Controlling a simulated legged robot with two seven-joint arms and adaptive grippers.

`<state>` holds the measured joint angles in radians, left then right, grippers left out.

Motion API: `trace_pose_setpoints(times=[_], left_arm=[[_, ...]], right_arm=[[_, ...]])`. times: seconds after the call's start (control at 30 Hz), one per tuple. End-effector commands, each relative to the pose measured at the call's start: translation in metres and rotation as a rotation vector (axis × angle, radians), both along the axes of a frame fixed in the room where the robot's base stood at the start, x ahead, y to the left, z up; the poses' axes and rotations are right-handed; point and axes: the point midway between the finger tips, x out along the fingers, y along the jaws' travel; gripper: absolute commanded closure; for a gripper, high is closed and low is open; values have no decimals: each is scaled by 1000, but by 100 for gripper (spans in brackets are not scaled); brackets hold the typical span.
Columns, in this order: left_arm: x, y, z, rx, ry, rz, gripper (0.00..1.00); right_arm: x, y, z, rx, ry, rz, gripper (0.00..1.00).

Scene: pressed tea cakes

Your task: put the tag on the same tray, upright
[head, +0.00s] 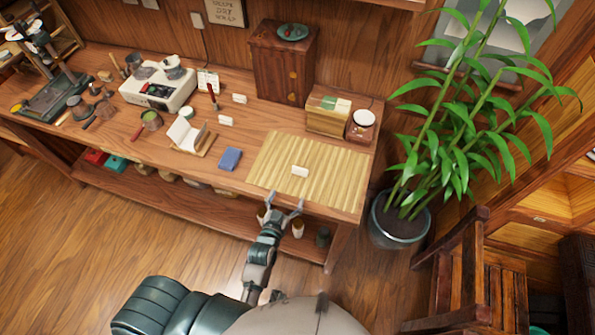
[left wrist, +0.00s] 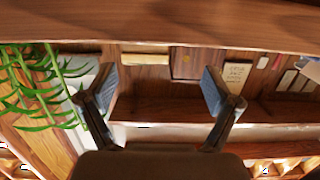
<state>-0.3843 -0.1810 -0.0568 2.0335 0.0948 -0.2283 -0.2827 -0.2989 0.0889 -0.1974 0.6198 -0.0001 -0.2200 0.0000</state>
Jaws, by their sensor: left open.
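A small white tag (head: 299,171) lies on the slatted bamboo mat (head: 262,170) at the right end of the wooden bench; whether it stands or lies flat is hard to tell. Two similar white tags, a back one (head: 239,98) and a front one (head: 225,120), are on the bench further left. My left gripper (head: 285,201) is open and empty at the bench's front edge, just short of the mat and apart from the tag. Its spread fingers also show in the left wrist view (left wrist: 157,86), with nothing between them. My right gripper is not in view.
A blue block (head: 230,159) lies left of the mat. A small wooden stand (head: 203,148) holds white sheets. A box (head: 327,117) and a jar (head: 361,126) stand behind the mat, a cabinet (head: 282,65) further back. A potted plant (head: 398,222) stands right of the bench.

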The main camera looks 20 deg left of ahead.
Motion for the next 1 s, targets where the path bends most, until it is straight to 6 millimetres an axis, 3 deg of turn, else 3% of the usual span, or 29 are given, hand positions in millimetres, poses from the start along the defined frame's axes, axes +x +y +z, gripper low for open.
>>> trace_pose_setpoints(times=[0.1,0.27,0.47,0.7,1.0], left_arm=[[28,-3,-3,1,-4,0,10],[50,-4,-6,2,-3,0,10],[66,-4,-8,3,-3,-1,10],[101,-4,-13,3,-3,0,10],[106,-5,-14,5,-2,-1,10]], right_arm=[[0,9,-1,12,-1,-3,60],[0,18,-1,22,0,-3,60],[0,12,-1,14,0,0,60],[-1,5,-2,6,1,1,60],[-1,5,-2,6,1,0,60]])
